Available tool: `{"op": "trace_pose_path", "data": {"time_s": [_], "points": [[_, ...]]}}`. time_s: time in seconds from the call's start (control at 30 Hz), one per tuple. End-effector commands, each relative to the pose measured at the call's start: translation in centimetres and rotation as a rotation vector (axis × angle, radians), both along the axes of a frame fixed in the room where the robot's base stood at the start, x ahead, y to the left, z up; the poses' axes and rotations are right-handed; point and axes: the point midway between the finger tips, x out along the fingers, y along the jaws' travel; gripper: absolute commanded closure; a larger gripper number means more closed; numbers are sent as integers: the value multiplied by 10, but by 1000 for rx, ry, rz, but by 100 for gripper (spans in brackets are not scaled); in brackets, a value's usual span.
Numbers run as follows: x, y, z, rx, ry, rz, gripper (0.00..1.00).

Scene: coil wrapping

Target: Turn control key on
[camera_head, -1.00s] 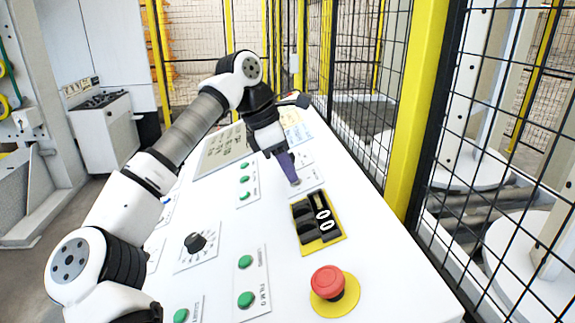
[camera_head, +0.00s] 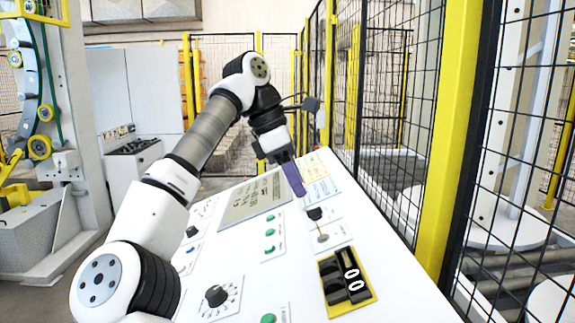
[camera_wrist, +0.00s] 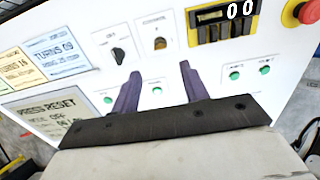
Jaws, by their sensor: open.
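The control key appears to be the small brass-coloured switch (camera_head: 322,238) on its own white plate, near the black counter box; it also shows in the wrist view (camera_wrist: 160,43). It is too small to tell which way it is turned. A black knob (camera_head: 315,213) sits just beyond it, and it shows left of the key in the wrist view (camera_wrist: 119,56). My gripper (camera_head: 299,192), with purple fingers, is above the panel, beyond and left of the key, apart from it. In the wrist view the fingers (camera_wrist: 158,70) are spread with nothing between them.
The white sloped panel (camera_head: 245,245) carries green buttons (camera_head: 270,232), a dial (camera_head: 216,295), a display (camera_head: 255,196) and a yellow-framed counter (camera_head: 346,282). A red emergency button (camera_wrist: 309,12) shows at the wrist view's right. A yellow-posted fence (camera_head: 455,150) runs along the right.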

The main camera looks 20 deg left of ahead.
Motion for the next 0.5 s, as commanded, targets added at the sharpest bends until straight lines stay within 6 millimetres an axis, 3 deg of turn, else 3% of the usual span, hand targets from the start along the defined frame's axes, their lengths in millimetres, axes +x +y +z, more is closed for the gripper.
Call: {"op": "trace_pose_path", "data": {"time_s": [0.2, 0.5], "points": [[-5, 11, 30, 2, 1, 1, 55], [-7, 15, 36, 0, 0, -1, 55]]}}
